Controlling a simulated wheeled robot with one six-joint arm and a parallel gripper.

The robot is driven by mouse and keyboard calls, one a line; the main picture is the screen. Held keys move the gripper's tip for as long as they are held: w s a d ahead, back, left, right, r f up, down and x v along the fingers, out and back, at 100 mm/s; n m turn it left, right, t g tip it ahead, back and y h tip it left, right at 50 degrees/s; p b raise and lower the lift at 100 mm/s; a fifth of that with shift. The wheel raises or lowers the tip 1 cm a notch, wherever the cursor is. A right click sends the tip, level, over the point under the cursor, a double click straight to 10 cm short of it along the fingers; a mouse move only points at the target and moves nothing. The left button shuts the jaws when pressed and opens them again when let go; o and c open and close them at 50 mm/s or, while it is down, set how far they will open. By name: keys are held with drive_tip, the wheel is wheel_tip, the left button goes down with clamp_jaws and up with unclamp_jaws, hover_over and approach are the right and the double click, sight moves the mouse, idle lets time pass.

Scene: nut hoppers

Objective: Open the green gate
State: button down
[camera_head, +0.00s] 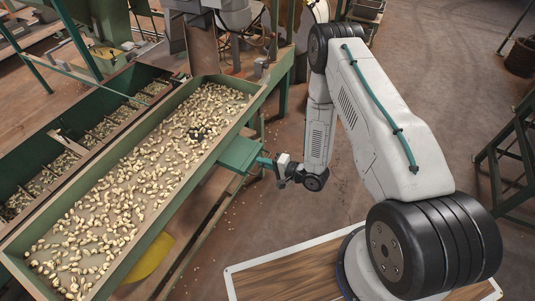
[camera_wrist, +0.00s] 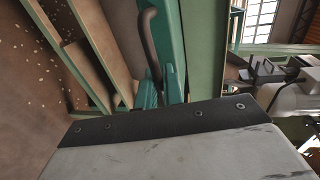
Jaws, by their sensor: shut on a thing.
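The green gate (camera_head: 238,154) shows in the head view as a flat green plate sticking out from the right side of the long nut hopper (camera_head: 200,165). In the wrist view a green panel (camera_wrist: 171,35) carries a dark curved handle (camera_wrist: 148,40). My gripper (camera_head: 264,162) is at the plate's outer edge. In the wrist view its teal fingers (camera_wrist: 160,90) are shut around the lower end of the handle. The exact contact between the fingers and the handle is partly hidden.
Many pale nuts lie in the hopper, with a dark patch near its middle. A yellow chute (camera_head: 152,258) is below the hopper. A green stand (camera_head: 510,155) is at the right. The floor behind my arm is open, with a few scattered nuts.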

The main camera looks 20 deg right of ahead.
drive_tip(key=shift+d, duration=0.1)
drive_tip(key=c, duration=1.6)
unclamp_jaws()
drive_tip(key=shift+c, duration=0.2)
drive_tip(key=shift+s, duration=0.1)
drive_tip(key=v, duration=0.7)
drive_tip(key=shift+s+d, duration=0.3)
